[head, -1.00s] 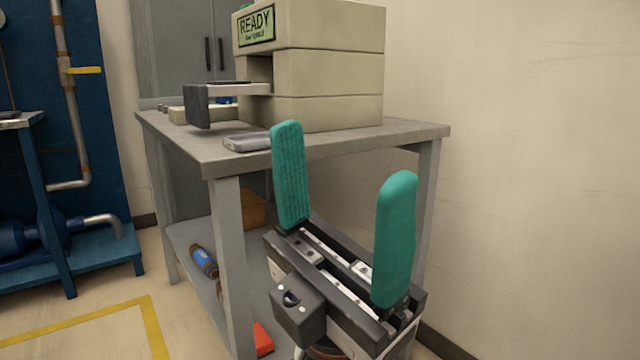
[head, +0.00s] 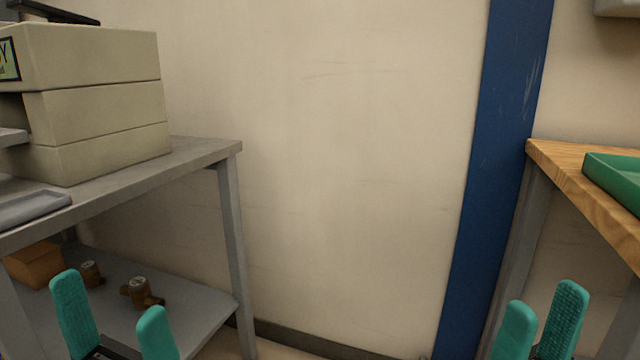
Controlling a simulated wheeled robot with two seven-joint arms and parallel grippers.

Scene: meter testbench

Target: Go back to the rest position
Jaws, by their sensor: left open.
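My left gripper (head: 115,318) is at the bottom left of the head view, its two teal fingers wide apart with nothing between them. It shows in front of the grey table's lower shelf. My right gripper (head: 540,322) is at the bottom right, its two teal fingers apart with a gap between them and no object visible there. It shows in front of the wall and the wooden table's leg. The lower parts of both grippers are cut off by the frame edge.
A grey metal table (head: 205,157) with a beige machine (head: 95,105) stands at the left. Brown fittings (head: 142,292) and an orange-brown box (head: 35,265) are on its lower shelf. A wooden table (head: 575,172) with a green tray (head: 612,180) stands at the right.

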